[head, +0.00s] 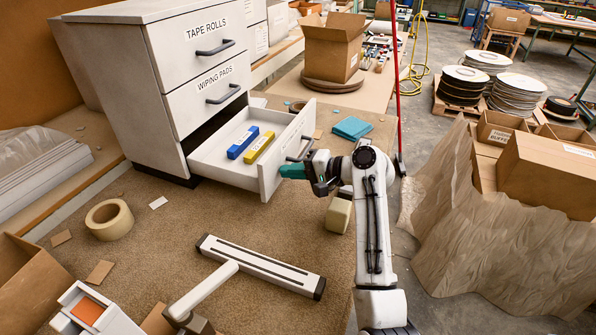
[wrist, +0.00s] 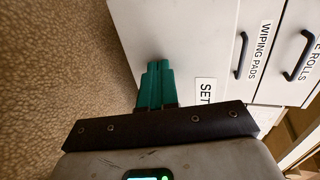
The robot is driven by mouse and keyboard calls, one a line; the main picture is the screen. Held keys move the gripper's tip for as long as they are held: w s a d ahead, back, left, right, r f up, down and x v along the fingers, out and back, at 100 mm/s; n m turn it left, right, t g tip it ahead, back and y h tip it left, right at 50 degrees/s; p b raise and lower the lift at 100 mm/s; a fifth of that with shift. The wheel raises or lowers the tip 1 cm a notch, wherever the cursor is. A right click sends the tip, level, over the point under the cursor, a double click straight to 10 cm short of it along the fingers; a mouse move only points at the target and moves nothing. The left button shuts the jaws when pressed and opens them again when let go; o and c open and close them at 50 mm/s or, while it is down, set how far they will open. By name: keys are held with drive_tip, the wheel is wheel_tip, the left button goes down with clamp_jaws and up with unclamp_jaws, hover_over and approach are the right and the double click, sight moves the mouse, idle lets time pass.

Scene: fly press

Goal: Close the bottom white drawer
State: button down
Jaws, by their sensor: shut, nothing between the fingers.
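The bottom white drawer (head: 225,157) of the cabinet stands well open in the head view, with a blue block (head: 243,142) and a yellow block (head: 258,147) inside. Its front panel (wrist: 191,40) fills the middle of the wrist view, with part of a label reading "SET" showing. My gripper (head: 288,171) has its teal fingers shut and empty.
The two upper drawers, tape rolls (head: 205,44) and wiping pads (head: 210,90), are shut. A tape roll (head: 109,220), a white bar (head: 262,266) and a beige block (head: 338,215) lie on the tabletop. A teal stack (head: 352,128) sits behind my gripper.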

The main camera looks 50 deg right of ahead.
sight(202, 150)
idle(0.3)
drive_tip(key=w+a+b, duration=0.1)
drive_tip(key=w+a, duration=0.1)
drive_tip(key=w, duration=0.5)
drive_tip(key=w+a+b, duration=0.2)
drive_tip(key=w+a, duration=0.1)
drive_tip(key=w, duration=0.4)
drive_tip(key=w+a+b, duration=0.1)
drive_tip(key=w+a, duration=0.1)
drive_tip(key=w, duration=0.5)
drive_tip(key=shift+w+a+b, duration=0.2)
drive_tip(key=shift+a+b, duration=0.15)
drive_tip(key=shift+a, duration=0.05)
drive_tip(key=shift+w+a+r, duration=0.1)
drive_tip(key=shift+w+r, duration=0.05)
drive_tip(key=shift+r, duration=0.05)
